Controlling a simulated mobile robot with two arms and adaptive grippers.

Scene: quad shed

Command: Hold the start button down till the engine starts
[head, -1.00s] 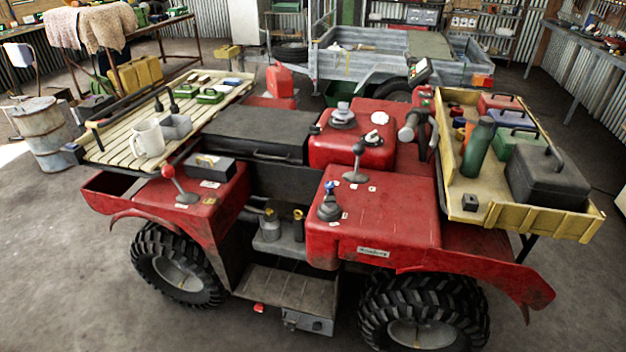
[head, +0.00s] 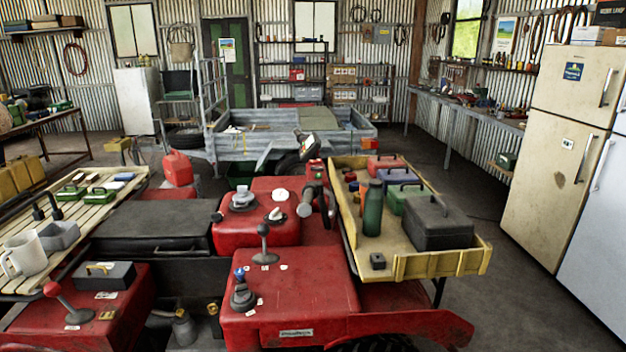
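The red quad (head: 300,290) stands in the middle of the head view. A small control block with green and red parts (head: 314,167) sits beside the display. I cannot tell which part is the start button; it is too small to make out. A blue-topped knob (head: 239,274) and a black-knobbed lever (head: 264,245) stand on the red body. Neither of my grippers is in view.
A yellow tray (head: 412,270) with a green flask (head: 373,208) and dark toolbox (head: 437,224) lies right of the handlebar. A slatted rack (head: 75,212) with a white mug (head: 24,254) is at left. A grey trailer (head: 230,146) stands behind. Fridges (head: 555,150) stand at right.

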